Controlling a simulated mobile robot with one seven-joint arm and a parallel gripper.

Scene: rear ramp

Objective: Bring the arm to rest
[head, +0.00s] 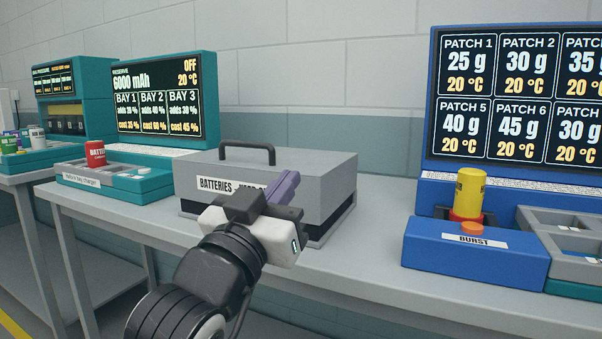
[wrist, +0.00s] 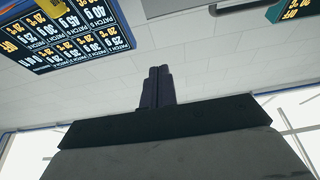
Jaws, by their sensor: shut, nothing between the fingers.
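My gripper (head: 284,188) is in the middle of the head view, in front of the grey battery case. Its purple-grey fingers are together with nothing between them. They point up and to the right, clear of the table. In the wrist view the fingers (wrist: 158,88) also show closed, against the white wall. My dark arm reaches in from the bottom of the head view. It hides part of the case's front and its label.
The grey battery case (head: 320,185) with a black handle stands on the grey table (head: 370,255). At left are a teal charger screen (head: 160,100) and a red battery (head: 95,153). At right are a blue patch screen (head: 520,100), a yellow cylinder (head: 470,190) and a blue BURST box (head: 475,260).

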